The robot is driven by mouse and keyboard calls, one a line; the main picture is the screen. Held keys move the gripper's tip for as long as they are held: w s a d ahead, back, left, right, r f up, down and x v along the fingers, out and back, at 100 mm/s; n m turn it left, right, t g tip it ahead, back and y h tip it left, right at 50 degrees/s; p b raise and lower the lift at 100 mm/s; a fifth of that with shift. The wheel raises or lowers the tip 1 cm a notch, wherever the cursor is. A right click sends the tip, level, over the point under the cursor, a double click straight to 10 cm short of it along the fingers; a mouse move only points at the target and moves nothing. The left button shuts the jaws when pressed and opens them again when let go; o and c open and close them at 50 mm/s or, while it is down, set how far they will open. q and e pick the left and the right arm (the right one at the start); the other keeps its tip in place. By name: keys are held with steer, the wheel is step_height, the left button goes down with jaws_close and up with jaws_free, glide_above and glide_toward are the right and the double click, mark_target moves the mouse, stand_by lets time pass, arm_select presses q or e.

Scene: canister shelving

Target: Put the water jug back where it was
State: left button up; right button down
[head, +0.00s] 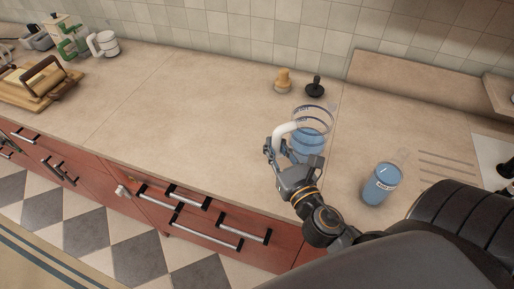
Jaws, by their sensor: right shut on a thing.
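The water jug (308,142) is a clear vessel with blue water in it and a white handle (287,129) on its left side. It is at the front middle-right of the counter; I cannot tell if its base touches the top. My right gripper (277,149) is shut on the jug's handle, and its fingers cover the handle's lower part. A second clear container with blue liquid (381,184) and a white label stands to the right of the jug, apart from it. My left gripper is out of view.
A wooden stamp-like object (283,81) and a black tamper-like object (315,87) stand behind the jug. The counter (190,105) left of it is clear. A bread board (35,98) and a white mug (105,44) are far left. A raised ledge (430,80) is at the back right.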

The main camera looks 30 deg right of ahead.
steer(key=w+f+b, duration=0.1)
steer(key=w+f, duration=0.1)
steer(key=f, duration=0.1)
steer(key=w+a+f+b, duration=0.1)
steer(key=w+f, duration=0.2)
steer(key=w+f+b, duration=0.1)
steer(key=w+f, duration=0.1)
steer(key=f, duration=0.2)
steer(key=shift+w+a+f+b, duration=0.1)
steer(key=shift+w+a+b, duration=0.1)
steer(key=shift+b, duration=0.15)
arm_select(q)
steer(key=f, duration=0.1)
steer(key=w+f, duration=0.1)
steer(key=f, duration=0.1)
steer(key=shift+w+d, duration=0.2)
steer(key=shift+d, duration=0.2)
arm_select(e)
steer(key=shift+s, duration=0.1)
steer(key=c, duration=1.7)
jaws_free()
steer(key=shift+f, duration=0.15)
steer(key=shift+c, duration=0.2)
steer(key=o, duration=0.5)
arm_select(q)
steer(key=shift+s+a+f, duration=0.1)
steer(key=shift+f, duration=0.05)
